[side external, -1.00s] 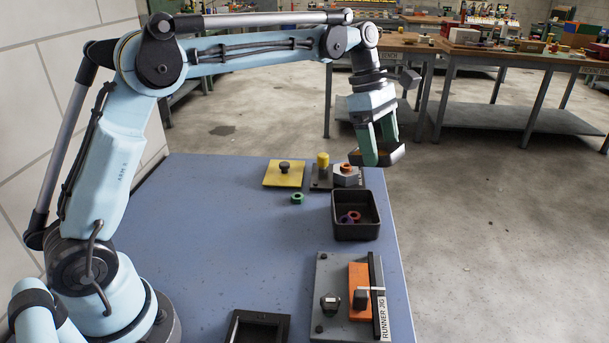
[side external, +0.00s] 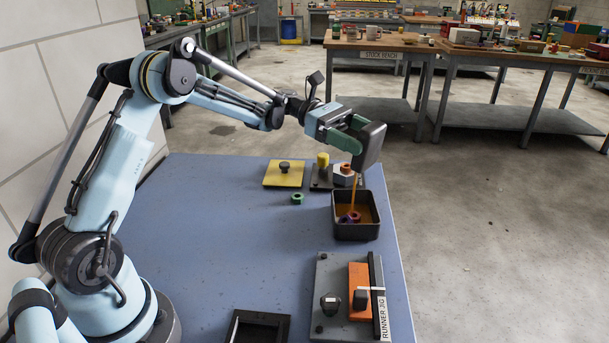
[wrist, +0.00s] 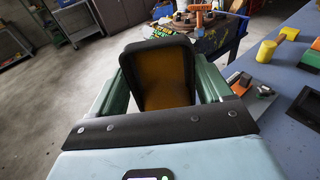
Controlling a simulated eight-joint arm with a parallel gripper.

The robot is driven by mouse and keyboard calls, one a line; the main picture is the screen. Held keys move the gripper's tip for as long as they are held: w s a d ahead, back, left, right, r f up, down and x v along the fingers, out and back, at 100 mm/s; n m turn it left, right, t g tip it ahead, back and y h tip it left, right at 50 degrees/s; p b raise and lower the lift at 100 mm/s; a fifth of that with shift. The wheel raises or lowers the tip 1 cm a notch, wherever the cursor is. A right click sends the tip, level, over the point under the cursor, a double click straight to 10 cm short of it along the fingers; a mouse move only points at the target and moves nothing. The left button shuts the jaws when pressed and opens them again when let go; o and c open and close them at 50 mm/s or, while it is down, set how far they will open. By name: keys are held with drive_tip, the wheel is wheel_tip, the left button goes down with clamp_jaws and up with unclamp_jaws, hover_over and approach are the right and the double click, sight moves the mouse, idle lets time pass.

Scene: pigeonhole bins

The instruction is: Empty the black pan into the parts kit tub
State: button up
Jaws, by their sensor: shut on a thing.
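My gripper (side external: 352,138) is shut on the black pan (side external: 371,144), which is tipped steeply on its side above the tub. In the wrist view the pan (wrist: 160,52) sits between my two green fingers, its inside coated amber. A thin amber stream (side external: 354,188) falls from the pan's lower edge into the dark parts kit tub (side external: 357,233). The tub stands on the blue bench near its right edge. Amber liquid shows inside the tub, along with a few orange and purple nut-like parts (side external: 349,217).
A yellow plate with a dark knob (side external: 284,173), a green nut (side external: 297,198) and a grey block with an orange nut (side external: 343,175) lie behind and left of the tub. The runner jig (side external: 347,295) and a black tray (side external: 258,328) are in front. The bench's middle left is clear.

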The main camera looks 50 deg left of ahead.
drive_tip(key=h, duration=0.1)
drive_tip(key=a+h, duration=0.1)
drive_tip(key=h, duration=0.1)
drive_tip(key=f+h, duration=0.1)
drive_tip(key=shift+s+a+t, duration=0.15)
drive_tip(key=shift+a+t, duration=0.2)
drive_tip(key=shift+t, duration=0.05)
drive_tip(key=shift+s+a+f+t+h, duration=0.1)
drive_tip(key=shift+a+f+h, duration=0.1)
drive_tip(key=shift+h, duration=0.5)
drive_tip(key=shift+a+f+t+h, duration=0.1)
drive_tip(key=shift+a+h, duration=0.1)
drive_tip(key=shift+h, duration=0.5)
drive_tip(key=shift+s+a+f+t+h, duration=0.1)
drive_tip(key=shift+a+h, duration=0.1)
drive_tip(key=shift+h, duration=0.5)
drive_tip(key=shift+w, duration=0.1)
